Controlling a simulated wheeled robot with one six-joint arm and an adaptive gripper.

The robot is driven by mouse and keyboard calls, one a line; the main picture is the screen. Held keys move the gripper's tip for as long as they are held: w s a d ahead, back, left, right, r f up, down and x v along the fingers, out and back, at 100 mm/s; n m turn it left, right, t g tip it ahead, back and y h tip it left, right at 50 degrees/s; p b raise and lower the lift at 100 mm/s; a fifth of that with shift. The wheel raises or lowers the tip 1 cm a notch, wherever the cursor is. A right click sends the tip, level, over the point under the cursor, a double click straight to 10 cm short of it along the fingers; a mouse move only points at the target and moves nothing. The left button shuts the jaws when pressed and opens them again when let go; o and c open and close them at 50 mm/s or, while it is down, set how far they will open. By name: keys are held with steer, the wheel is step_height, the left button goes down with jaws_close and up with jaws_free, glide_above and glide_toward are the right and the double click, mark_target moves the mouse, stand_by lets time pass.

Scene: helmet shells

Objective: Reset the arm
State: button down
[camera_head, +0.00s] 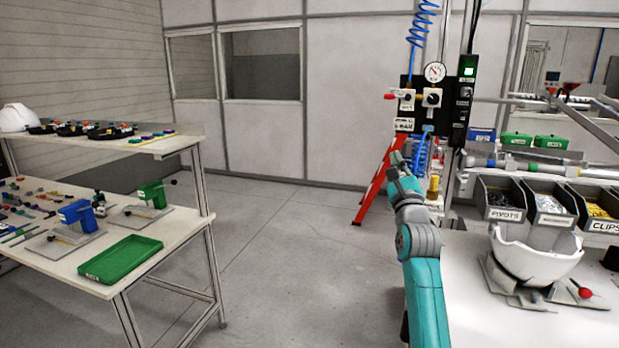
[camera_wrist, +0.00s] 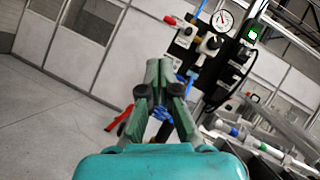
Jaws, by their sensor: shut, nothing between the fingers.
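My teal arm reaches up and away from me in the head view, at the left edge of the right-hand workbench (camera_head: 470,290). My gripper (camera_head: 396,158) is at its far end, in the air in front of the air-pressure panel (camera_head: 432,105). In the wrist view my gripper (camera_wrist: 159,68) has its two fingers together at the tips, with nothing between them. The panel with its round gauge (camera_wrist: 222,20) stands beyond the fingers, up and to the right there.
A white helmet shell (camera_head: 535,255) sits on a fixture on the right bench, before labelled part bins (camera_head: 548,205). A red ladder (camera_head: 378,180) stands behind my arm. The left table holds a green tray (camera_head: 121,259) and presses. The floor between is clear.

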steer(key=s+a+f+n+g, duration=0.1)
steer(key=s+f+n, duration=0.2)
steer(key=s+f, duration=0.6)
steer(key=s+f+n+g, duration=0.1)
steer(key=s+f+n, duration=0.25)
steer(key=f, duration=1.05)
steer(key=s+a+f+n+g, duration=0.1)
steer(key=s+f+n, duration=0.2)
steer(key=s+f, duration=0.6)
steer(key=s+f+n+g, duration=0.1)
steer(key=s+f+n, duration=0.2)
steer(key=s+f, duration=0.45)
steer(key=s+f+n+g, duration=0.1)
steer(key=s+f+n, duration=0.35)
steer(key=s, duration=0.55)
steer(key=s+r+n+g, duration=0.1)
steer(key=s+n, duration=0.5)
steer(key=s, duration=1)
steer(key=s+a+r+n+g, duration=0.1)
steer(key=s+n, duration=0.5)
steer(key=s, duration=1.1)
steer(key=shift+r+g, duration=0.6)
steer(key=shift+g, duration=0.4)
steer(key=shift+a, duration=0.1)
